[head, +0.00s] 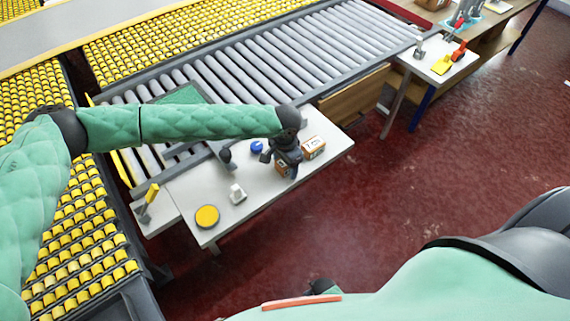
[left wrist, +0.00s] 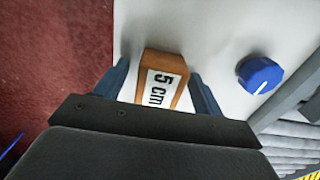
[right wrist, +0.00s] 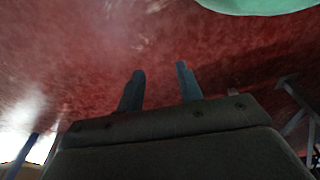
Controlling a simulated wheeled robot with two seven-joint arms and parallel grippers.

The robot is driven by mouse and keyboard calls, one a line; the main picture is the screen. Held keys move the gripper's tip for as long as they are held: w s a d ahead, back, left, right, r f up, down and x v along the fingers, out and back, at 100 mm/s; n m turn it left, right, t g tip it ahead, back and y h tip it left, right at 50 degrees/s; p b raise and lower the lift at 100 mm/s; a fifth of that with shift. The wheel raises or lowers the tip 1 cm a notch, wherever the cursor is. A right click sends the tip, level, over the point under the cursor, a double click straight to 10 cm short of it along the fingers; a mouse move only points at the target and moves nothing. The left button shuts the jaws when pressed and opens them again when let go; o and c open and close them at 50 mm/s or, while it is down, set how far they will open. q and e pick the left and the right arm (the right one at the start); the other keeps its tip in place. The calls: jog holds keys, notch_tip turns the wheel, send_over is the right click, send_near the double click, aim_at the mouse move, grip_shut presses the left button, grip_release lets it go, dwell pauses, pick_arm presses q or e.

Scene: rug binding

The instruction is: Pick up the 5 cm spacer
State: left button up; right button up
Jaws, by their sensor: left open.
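The 5 cm spacer (left wrist: 162,82) is an orange-brown block with a white "5 cm" label, on the white table (head: 222,183). In the left wrist view it lies between the two fingers of my left gripper (left wrist: 159,75), with a small gap visible beside it. The left gripper (head: 287,164) is open and low over the table in the head view, partly hiding the spacer (head: 281,168). My right gripper (right wrist: 158,76) is open and empty, with only red floor beyond its fingers.
Another labelled block (head: 314,146) stands just right of the left gripper. A blue dial (left wrist: 260,74) is near the spacer. A yellow disc (head: 207,216) and a small white-grey item (head: 237,194) lie nearer the table's front left. A roller conveyor (head: 270,60) runs behind.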

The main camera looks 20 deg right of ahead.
pick_arm(q)
jog(key=c, duration=1.1)
jog(key=shift+o, duration=0.2)
jog(key=shift+r, duration=0.1)
